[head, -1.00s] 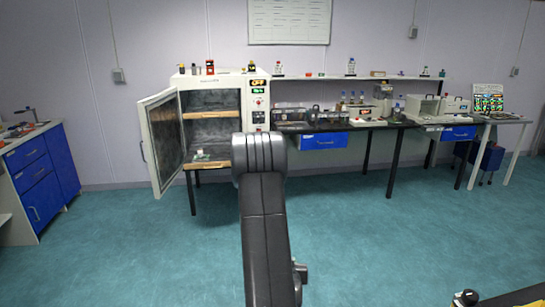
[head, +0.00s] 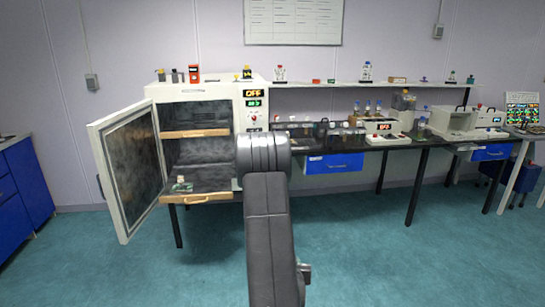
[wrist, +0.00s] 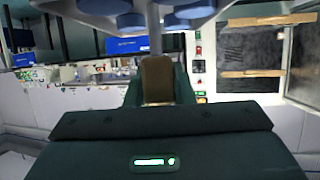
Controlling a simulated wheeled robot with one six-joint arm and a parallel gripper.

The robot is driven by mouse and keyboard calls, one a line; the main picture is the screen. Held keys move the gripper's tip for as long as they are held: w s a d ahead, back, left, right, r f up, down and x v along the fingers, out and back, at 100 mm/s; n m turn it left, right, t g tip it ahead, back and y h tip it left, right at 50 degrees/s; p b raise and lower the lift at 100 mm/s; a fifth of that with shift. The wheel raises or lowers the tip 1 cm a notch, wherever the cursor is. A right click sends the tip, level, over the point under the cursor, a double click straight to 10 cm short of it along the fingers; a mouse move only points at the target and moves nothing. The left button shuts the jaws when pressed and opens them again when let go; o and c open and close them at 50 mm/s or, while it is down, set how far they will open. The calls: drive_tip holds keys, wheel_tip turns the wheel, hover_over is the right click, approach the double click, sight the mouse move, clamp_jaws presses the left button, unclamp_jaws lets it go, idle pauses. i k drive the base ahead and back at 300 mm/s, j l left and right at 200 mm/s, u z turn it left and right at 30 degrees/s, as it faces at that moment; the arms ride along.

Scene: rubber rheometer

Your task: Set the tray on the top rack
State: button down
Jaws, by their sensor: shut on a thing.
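The open oven stands at left of centre in the head view. Its top rack (head: 195,133) has a wooden front and looks bare; it also shows in the wrist view (wrist: 250,73), which appears upside down. My gripper (wrist: 157,85) is shut on a brown handle (wrist: 157,78), which seems to belong to the tray. Grey and blue round parts (wrist: 125,18) at the wrist view's top edge may be the tray or its load; they are cut off. My gripper and the tray are hidden behind my arm in the head view. They are apart from the oven.
The oven door (head: 128,170) stands open to the left. The lower rack (head: 197,198) holds a small green and white item (head: 182,185). Bottles and devices stand on the oven's top and the bench (head: 400,137) to its right. The floor (head: 360,260) in front is clear.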

sight(210, 127)
drive_tip(key=i+l+u, duration=0.1)
drive_tip(key=i, duration=1.35)
drive_tip(key=i+l+u, duration=0.1)
drive_tip(key=i+u, duration=0.35)
drive_tip(key=i+l+u, duration=0.3)
drive_tip(key=u, duration=0.2)
drive_tip(key=i+l+u, duration=0.45)
